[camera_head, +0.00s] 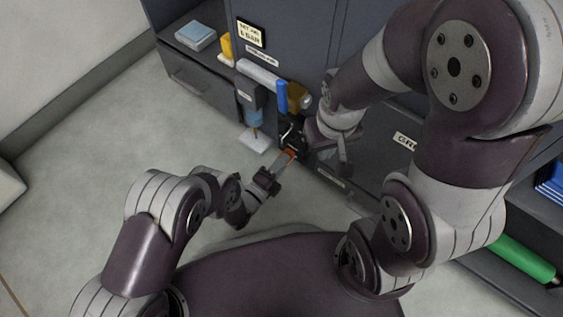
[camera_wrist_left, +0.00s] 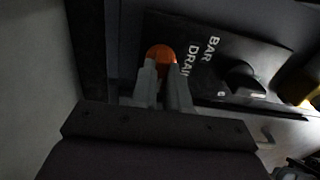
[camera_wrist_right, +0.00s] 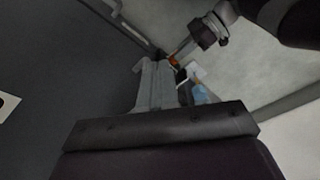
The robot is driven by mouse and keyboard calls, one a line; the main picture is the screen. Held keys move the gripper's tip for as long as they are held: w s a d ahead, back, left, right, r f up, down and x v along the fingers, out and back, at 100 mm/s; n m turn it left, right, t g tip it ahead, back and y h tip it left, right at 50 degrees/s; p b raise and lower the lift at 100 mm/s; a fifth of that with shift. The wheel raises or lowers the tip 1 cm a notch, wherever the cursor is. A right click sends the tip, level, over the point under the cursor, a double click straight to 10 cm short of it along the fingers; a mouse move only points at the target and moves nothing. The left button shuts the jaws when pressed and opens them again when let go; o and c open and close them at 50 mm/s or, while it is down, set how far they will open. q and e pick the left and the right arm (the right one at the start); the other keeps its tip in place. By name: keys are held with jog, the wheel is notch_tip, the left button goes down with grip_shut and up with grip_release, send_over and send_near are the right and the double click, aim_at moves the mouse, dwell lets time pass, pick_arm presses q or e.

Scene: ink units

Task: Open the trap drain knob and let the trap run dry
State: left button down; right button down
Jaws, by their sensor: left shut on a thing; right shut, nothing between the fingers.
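My left gripper (camera_head: 284,163) is shut on an orange knob (camera_head: 291,153), which also shows between the fingertips in the left wrist view (camera_wrist_left: 160,53). The knob is on a black panel with white lettering (camera_wrist_left: 205,55) that reads roughly "BAR DRAIN". A black knob (camera_wrist_left: 243,78) is on the same panel, to the right. A small bowl with blue in it (camera_head: 254,117) hangs under a grey body on the cabinet; I cannot tell if it is the trap. My right gripper (camera_head: 345,168) is shut and empty, in front of the cabinet to the right of the orange knob.
A white pad (camera_head: 255,141) lies on the floor below the bowl. A blue upright cylinder (camera_head: 282,96) and a brass-coloured part (camera_head: 299,98) are above the panel. Floor at left is clear.

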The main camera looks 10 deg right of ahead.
pick_arm(q)
jog(key=shift+d+r+m, duration=0.15)
jog(key=shift+d+m, duration=0.1)
jog(key=shift+m, duration=0.05)
jog(key=c, duration=1.1)
grip_release()
pick_arm(e)
jog(key=shift+d, duration=0.1)
